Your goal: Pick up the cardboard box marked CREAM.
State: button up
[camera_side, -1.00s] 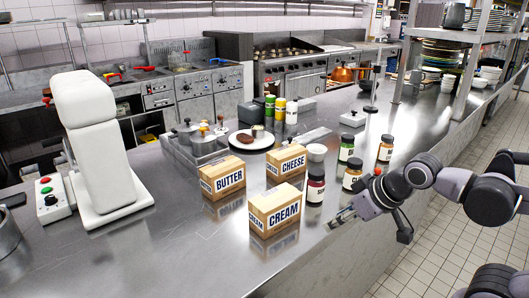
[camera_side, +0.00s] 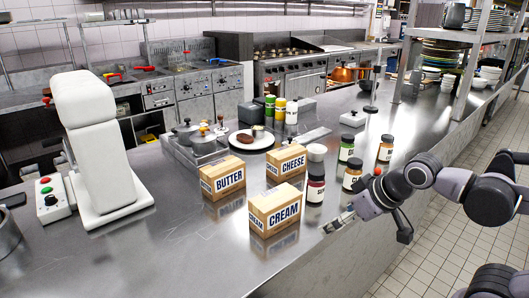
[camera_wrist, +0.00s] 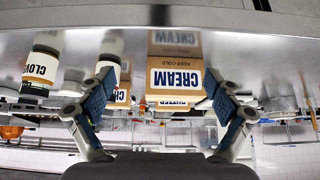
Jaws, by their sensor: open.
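The cardboard box marked CREAM (camera_side: 276,213) stands upright on the steel counter (camera_side: 190,260), nearest the camera of the boxes in the side view. My gripper (camera_side: 338,222) is to the right of it, near the counter's edge, apart from the box and low over the counter. In the wrist view, which appears upside down, the CREAM box (camera_wrist: 175,78) lies ahead between the fingertips of my open gripper (camera_wrist: 160,88), right of the middle. Nothing is between the fingers.
Boxes marked BUTTER (camera_side: 222,179) and CHEESE (camera_side: 287,163) stand behind the CREAM box.

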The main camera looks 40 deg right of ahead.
jog(key=n+g+h, duration=0.4)
jog(key=n+g, duration=0.3)
jog(key=n, duration=1)
send_near(274, 197)
jog(key=shift+s+d+f, duration=0.1)
jog(key=shift+d+f, duration=0.05)
jog(key=shift+d, duration=0.1)
jog(key=shift+w+a+f, duration=0.15)
jog(key=shift+w+a, duration=0.15)
jog(key=shift+w, duration=0.05)
jog(key=shift+h, duration=0.3)
jog(key=x, duration=1)
jog(key=shift+s+d+f, duration=0.1)
jog(key=shift+s+f, duration=0.15)
jog(key=shift+f, duration=0.1)
jog(key=shift+f, duration=0.25)
jog(key=c, duration=1.8)
